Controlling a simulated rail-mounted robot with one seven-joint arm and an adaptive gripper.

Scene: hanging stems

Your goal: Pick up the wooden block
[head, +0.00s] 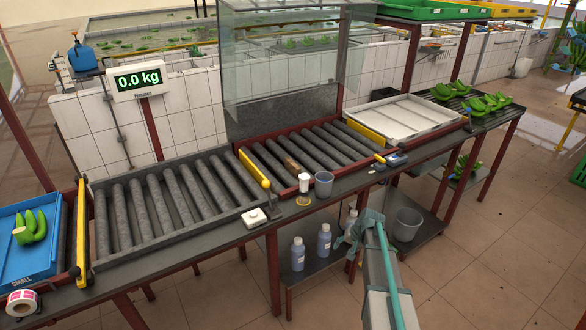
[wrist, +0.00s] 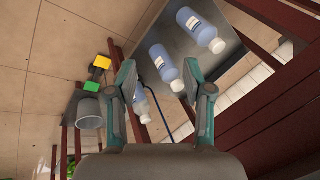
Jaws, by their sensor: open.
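A small brown piece that looks like the wooden block (head: 293,166) lies on the grey rollers of the middle conveyor section (head: 330,143), left of its centre. It is not visible in the wrist view. My gripper (head: 357,232) is in front of the conveyor table, lower than and to the right of the block, well apart from it. In the wrist view my gripper (wrist: 160,75) has its two fingers spread, with nothing held between them. Blue bottles show beyond the fingers there.
A white-topped jar (head: 304,182) and grey cup (head: 323,184) stand on the table's front edge near the block. A clear screen (head: 285,75) rises behind the rollers.

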